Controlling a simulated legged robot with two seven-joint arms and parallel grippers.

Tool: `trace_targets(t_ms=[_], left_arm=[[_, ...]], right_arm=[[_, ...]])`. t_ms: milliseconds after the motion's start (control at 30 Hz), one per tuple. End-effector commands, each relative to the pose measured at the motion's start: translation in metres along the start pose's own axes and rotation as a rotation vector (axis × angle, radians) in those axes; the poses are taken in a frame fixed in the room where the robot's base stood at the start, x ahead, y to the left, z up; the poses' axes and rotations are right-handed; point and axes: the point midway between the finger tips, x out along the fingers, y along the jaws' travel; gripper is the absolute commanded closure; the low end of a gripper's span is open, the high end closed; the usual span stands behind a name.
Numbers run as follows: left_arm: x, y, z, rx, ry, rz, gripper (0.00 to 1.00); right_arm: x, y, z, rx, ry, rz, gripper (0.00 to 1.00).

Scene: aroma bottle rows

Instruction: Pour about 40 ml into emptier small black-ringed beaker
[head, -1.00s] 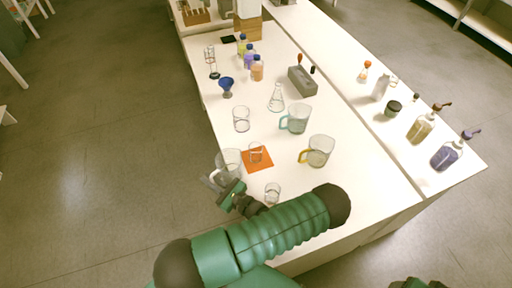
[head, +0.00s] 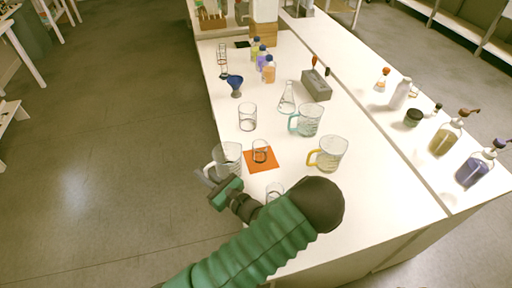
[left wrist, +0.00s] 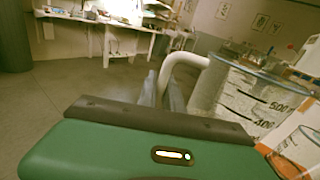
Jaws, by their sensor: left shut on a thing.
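A clear jug (head: 229,155) stands or hangs at the table's left edge; I cannot tell if its base touches. My left gripper (head: 214,184) is shut on its handle. In the left wrist view the pale handle (left wrist: 181,62) lies between the fingers, and the jug wall (left wrist: 240,95) carries black marks, 500 and 400. A small beaker (head: 260,151) with a dark ring stands on an orange mat (head: 262,166), just right of the jug. Another small beaker (head: 275,190) is nearer me, partly hidden by my left arm. Their liquid levels are too small to tell. My right gripper is out of view.
A yellow-handled jug (head: 328,154), a teal-handled jug (head: 307,121), a larger beaker (head: 247,117) and a flask (head: 287,97) stand around the mat. A blue funnel (head: 235,84) and colored bottles (head: 268,70) are farther back. Free table lies right of the yellow-handled jug.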

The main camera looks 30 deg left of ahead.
Motion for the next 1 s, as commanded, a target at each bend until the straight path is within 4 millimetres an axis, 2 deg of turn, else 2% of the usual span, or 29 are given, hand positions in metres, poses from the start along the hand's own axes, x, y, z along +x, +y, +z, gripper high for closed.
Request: trace_targets(t_ms=[100,333,667,767,1000], left_arm=[[-0.006,-0.002,0.005,0.011,-0.007,-0.002,1.00],[-0.004,-0.005,0.012,0.078,-0.016,0.000,1.00],[-0.004,-0.018,0.033,0.273,-0.046,0.000,1.00],[-0.006,-0.023,0.040,0.338,-0.059,0.000,1.00],[-0.009,-0.040,0.072,0.492,-0.086,0.002,1.00]], right_arm=[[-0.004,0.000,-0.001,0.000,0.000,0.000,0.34],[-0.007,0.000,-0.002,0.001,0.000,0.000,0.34],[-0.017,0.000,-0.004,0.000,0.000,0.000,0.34],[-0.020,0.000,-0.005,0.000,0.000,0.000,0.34],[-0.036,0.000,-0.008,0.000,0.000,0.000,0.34]])
